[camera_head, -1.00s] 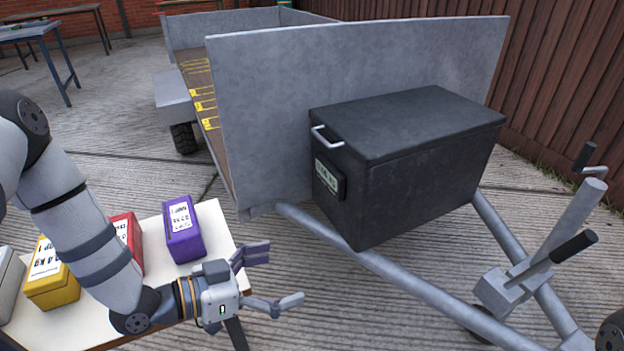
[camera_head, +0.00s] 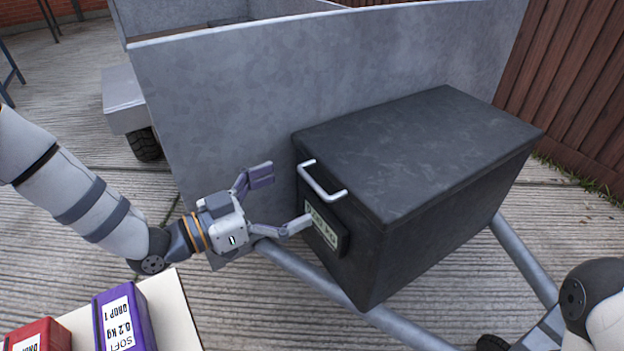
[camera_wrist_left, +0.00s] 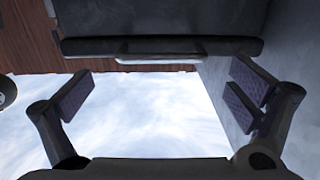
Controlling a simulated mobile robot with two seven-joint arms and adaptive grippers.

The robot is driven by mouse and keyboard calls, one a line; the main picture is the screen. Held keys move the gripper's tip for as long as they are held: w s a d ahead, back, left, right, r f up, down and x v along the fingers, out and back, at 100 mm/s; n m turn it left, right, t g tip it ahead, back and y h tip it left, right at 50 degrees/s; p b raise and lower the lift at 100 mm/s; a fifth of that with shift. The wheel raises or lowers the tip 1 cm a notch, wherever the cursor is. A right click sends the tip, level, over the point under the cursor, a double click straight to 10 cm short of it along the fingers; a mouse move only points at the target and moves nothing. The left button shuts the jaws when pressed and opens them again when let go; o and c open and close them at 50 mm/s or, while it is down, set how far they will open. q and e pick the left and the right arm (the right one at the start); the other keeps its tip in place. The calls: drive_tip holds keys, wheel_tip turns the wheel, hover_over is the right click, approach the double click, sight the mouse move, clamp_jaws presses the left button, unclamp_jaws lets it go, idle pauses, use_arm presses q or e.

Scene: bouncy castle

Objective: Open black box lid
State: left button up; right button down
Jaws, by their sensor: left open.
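The black box (camera_head: 400,220) sits on the trailer's drawbar with its lid (camera_head: 410,145) closed. A silver handle (camera_head: 322,184) is on the lid's left end, above a labelled plate (camera_head: 322,228). My left gripper (camera_head: 284,202) is open and empty, just left of the handle and apart from it. In the left wrist view the handle (camera_wrist_left: 160,59) lies ahead, between the open fingers of the left gripper (camera_wrist_left: 165,98) and beyond them. Part of my right arm shows at the lower right; its gripper is out of view.
The grey trailer wall (camera_head: 230,110) stands close behind the box and my left gripper. A table (camera_head: 172,318) at lower left holds a purple box (camera_head: 124,318) and a red box (camera_head: 38,336). A wooden fence (camera_head: 570,90) is at right.

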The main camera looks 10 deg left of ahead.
sight(310, 184)
use_arm(q)
drive_tip(key=x, duration=0.5)
drive_tip(key=shift+w+d, duration=0.15)
drive_tip(key=shift+w, duration=0.1)
